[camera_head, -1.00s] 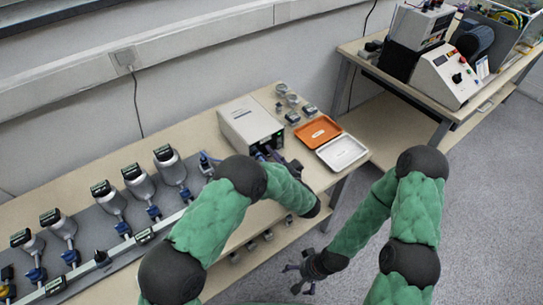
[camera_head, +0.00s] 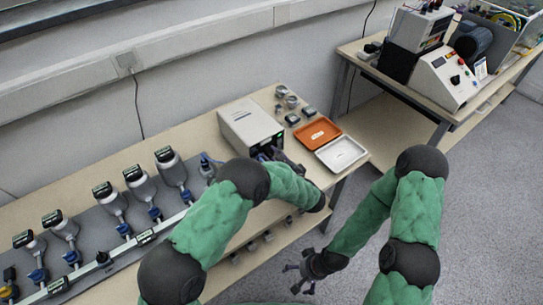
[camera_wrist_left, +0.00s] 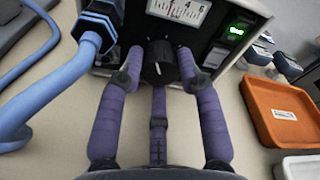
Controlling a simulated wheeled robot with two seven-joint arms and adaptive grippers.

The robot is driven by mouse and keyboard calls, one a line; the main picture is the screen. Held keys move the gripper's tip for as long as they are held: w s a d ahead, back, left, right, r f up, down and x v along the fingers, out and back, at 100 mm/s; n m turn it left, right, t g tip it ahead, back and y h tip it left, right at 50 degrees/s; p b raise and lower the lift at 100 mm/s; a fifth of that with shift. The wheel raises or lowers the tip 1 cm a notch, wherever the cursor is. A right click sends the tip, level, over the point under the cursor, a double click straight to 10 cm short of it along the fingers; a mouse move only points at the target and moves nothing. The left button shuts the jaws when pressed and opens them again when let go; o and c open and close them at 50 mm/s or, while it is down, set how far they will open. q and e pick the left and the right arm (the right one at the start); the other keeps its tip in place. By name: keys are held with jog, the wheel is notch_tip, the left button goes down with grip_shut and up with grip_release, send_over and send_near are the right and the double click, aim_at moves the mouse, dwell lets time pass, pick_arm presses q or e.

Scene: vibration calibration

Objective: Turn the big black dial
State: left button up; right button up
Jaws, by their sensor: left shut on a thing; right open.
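The big black dial (camera_wrist_left: 158,68) is on the lower front of the white instrument box (camera_head: 246,124), below a scale with numbers. In the left wrist view, my left gripper (camera_wrist_left: 160,82) has its purple fingers around the dial and is shut on it. In the head view, my left gripper (camera_head: 272,153) is at the box's front, and my arm hides most of it and the dial. My right gripper (camera_head: 305,277) is open and empty, low over the floor in front of the bench.
Blue hoses (camera_wrist_left: 60,85) run close on the left. An orange tray (camera_head: 317,132) and a white tray (camera_head: 342,154) lie right of the box. Several gauges stand on the bench at left.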

pick_arm(q)
jog(key=m+p, duration=0.1)
jog(key=m, duration=0.2)
jog(key=shift+d+y, duration=0.15)
jog(key=shift+y, duration=0.15)
jog(key=shift+f+m, duration=0.15)
jog(key=shift+m, duration=0.35)
jog(key=shift+s+f+g, duration=0.1)
jog(key=shift+f+g, duration=0.05)
jog(key=shift+g, duration=0.25)
jog(key=o, duration=1.1)
jog(key=shift+o, duration=0.2)
jog(key=shift+v, duration=3.7)
